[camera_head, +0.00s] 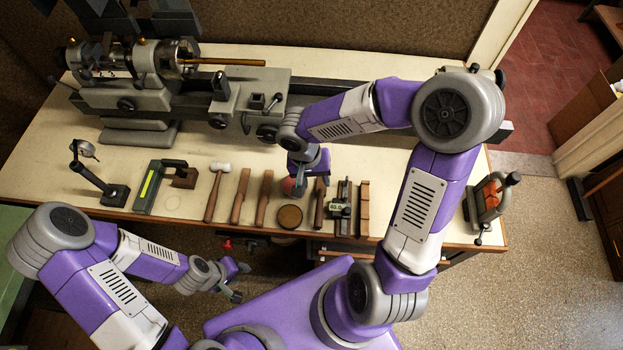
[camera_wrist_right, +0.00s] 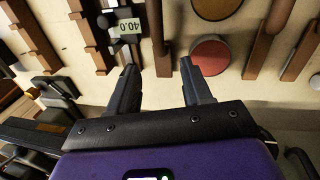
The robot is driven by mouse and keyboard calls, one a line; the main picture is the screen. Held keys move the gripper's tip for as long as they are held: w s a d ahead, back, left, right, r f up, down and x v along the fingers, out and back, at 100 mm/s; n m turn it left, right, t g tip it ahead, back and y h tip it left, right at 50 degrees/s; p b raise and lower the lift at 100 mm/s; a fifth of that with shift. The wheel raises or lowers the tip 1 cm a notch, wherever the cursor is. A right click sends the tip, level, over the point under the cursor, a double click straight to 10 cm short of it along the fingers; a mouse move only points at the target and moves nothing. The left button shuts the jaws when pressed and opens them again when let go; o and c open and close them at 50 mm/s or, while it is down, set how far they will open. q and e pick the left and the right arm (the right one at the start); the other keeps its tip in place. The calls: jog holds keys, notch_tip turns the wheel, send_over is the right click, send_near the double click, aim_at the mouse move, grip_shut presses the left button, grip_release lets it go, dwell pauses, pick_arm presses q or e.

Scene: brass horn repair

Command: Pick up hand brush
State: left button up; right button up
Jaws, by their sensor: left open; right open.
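Several long brown wooden tools lie in a row on the bench. The narrow dark one (camera_head: 320,205), which also shows in the right wrist view (camera_wrist_right: 155,35), may be the hand brush; its bristles cannot be made out. My right gripper (camera_head: 309,184) is open and empty above the bench, behind this tool. In the right wrist view its fingertips (camera_wrist_right: 159,68) point to either side of the tool's near end, with nothing gripped. My left gripper (camera_head: 240,282) is open and empty, in front of the bench edge at the lower left.
A gauge marked 40.0 (camera_head: 340,207) lies close right of the dark tool. A round brown tin (camera_head: 290,217) and a red disc (camera_wrist_right: 210,55) lie on its other side. A mallet (camera_head: 217,190) lies farther left. A lathe (camera_head: 150,90) fills the back; a vise (camera_head: 488,198) stands right.

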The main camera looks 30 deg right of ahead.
aim_at(320, 196)
jog(key=f, duration=0.2)
jog(key=s+f+b, duration=0.1)
jog(key=f, duration=0.4)
jog(key=shift+s+d+f, duration=0.15)
jog(key=shift+s+d, duration=0.2)
grip_shut()
